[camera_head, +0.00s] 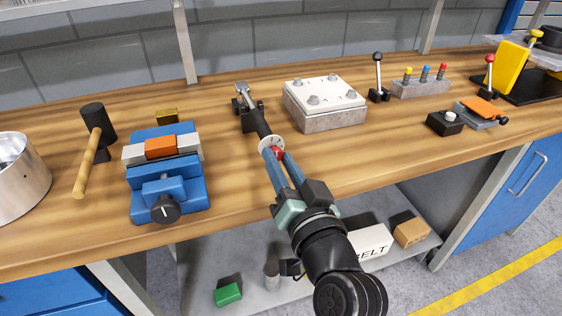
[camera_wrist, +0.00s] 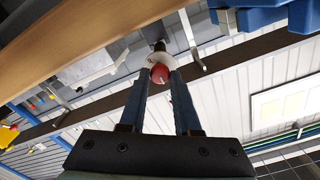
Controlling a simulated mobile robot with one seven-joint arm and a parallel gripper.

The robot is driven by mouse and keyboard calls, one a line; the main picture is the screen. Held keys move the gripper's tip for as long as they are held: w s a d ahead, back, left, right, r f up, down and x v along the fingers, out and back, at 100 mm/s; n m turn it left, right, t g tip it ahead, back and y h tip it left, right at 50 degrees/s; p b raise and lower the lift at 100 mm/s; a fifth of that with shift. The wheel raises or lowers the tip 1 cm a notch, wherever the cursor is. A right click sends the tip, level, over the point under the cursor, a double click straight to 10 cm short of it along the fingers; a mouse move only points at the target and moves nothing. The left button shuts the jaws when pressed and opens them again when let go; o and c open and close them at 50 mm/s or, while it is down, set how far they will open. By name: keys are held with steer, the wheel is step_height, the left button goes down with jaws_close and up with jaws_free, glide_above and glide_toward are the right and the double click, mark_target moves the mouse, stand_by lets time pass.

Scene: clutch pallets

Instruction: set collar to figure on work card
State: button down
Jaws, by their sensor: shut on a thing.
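A tool with a black handle (camera_head: 259,121) and a silver head (camera_head: 242,90) extends from the bench toward my gripper. A pale round collar (camera_head: 266,142) with small dark marks sits at its near end, with a red knob (camera_head: 278,153) in front. My gripper (camera_head: 276,154) is shut on the red knob, its blue fingers on either side. In the wrist view the red knob (camera_wrist: 160,73) sits between the fingertips, with the pale collar (camera_wrist: 160,58) just behind it. The collar's marks are too small to read. I cannot make out a work card for certain.
A blue vise (camera_head: 166,188) holding an orange block and a mallet (camera_head: 93,150) are to the left. A grey block with a bolted white plate (camera_head: 325,100) stands close on the right. Levers and coloured buttons (camera_head: 425,76) are farther right.

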steer(key=c, duration=0.6)
jaws_free()
steer(key=v, duration=1.3)
steer(key=shift+b, duration=0.3)
steer(key=shift+w+r, duration=0.1)
